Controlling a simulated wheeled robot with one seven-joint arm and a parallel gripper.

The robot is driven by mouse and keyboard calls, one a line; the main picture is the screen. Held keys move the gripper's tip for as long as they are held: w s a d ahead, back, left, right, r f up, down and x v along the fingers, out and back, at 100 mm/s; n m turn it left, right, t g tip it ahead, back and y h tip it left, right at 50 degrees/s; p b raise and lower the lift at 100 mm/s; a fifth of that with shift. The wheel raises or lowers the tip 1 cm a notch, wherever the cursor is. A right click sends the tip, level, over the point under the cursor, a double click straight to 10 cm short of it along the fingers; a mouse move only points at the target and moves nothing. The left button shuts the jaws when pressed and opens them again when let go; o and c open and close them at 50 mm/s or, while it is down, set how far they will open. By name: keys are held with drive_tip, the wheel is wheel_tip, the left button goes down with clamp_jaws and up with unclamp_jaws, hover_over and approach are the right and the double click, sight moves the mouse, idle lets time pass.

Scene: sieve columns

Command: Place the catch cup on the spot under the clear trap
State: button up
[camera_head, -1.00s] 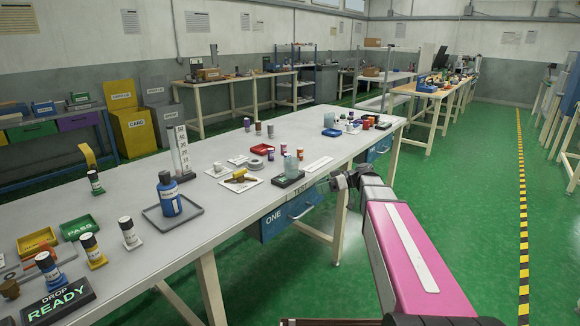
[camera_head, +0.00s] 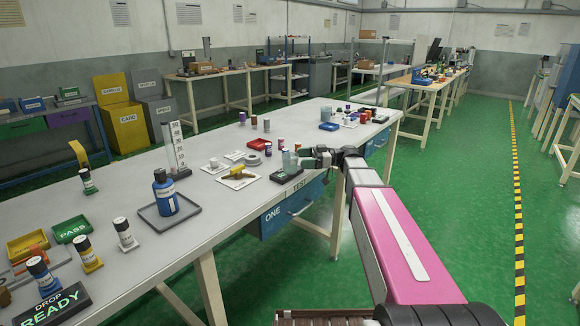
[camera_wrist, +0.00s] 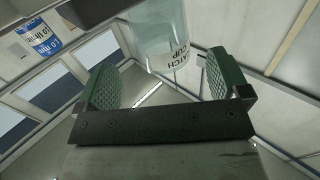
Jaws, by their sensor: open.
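The catch cup (camera_head: 289,160) is a clear, pale cylinder. It stands upright on or just behind a dark block (camera_head: 286,175) near the table's front edge. My gripper (camera_head: 308,159) is just right of the cup, at about its height. In the wrist view, my gripper (camera_wrist: 162,74) is open and empty, with green ridged pads. The labelled catch cup (camera_wrist: 172,40) shows past the fingertips, nearer the right finger. I cannot clearly identify a clear trap or the spot under it; a tall clear column with labels (camera_head: 174,150) stands farther left.
A blue bottle (camera_head: 164,192) stands on a grey tray (camera_head: 150,218). Several small vials and a blue bin (camera_head: 329,126) sit behind.

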sight(290, 164)
drive_tip(key=shift+s+a, duration=0.25)
drive_tip(key=shift+a, duration=1.1)
drive_tip(key=shift+s+a, duration=0.2)
drive_tip(key=shift+a, duration=1.1)
drive_tip(key=c, duration=1)
